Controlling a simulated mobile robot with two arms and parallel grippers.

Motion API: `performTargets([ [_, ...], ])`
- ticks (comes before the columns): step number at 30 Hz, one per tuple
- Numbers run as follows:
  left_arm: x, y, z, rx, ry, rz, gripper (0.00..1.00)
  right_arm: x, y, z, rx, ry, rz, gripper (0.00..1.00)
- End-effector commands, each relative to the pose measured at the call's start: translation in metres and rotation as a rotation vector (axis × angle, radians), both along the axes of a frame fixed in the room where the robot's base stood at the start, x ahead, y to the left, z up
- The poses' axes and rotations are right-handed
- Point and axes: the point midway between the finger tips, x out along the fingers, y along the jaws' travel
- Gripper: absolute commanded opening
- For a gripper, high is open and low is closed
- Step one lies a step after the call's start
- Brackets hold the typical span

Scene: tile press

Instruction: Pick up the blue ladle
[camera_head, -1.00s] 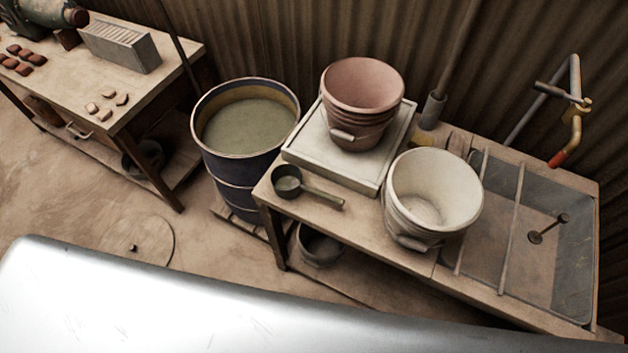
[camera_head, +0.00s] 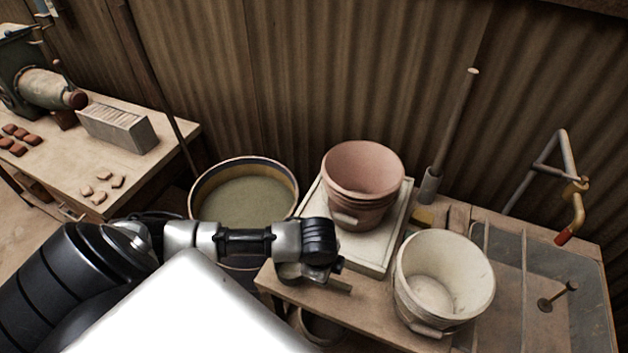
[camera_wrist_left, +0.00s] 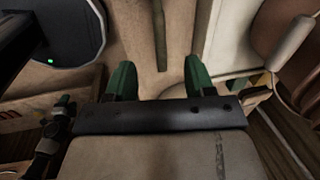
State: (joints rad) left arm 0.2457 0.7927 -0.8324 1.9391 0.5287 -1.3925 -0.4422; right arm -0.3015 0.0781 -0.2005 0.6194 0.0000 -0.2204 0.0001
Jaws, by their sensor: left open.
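The ladle's handle (camera_head: 341,286) pokes out past my left gripper (camera_head: 312,270) on the wooden bench in the head view. It looks dark grey-green rather than clearly blue. My gripper and arm hide the bowl there. In the left wrist view, the handle (camera_wrist_left: 160,35) is a thin strip running up the picture, ahead of and between the two green fingertips of my left gripper (camera_wrist_left: 158,72). The fingers are apart, with nothing between them that I can see held. My right gripper is not in view.
A pinkish bucket (camera_head: 362,175) stands on a pale slab (camera_head: 385,235) just right of my gripper. Another table (camera_head: 165,135) is at left.

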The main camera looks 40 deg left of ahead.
Motion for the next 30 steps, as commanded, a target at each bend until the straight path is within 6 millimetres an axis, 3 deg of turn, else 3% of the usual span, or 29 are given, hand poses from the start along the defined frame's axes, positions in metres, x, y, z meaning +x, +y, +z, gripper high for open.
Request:
performTargets([
  [10,0.007,0.005,-0.043,0.013,0.011,-0.015,0.54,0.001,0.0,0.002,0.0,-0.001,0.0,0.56],
  [30,0.018,0.011,-0.103,0.012,0.007,-0.016,0.54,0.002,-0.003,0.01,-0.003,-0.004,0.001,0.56],
])
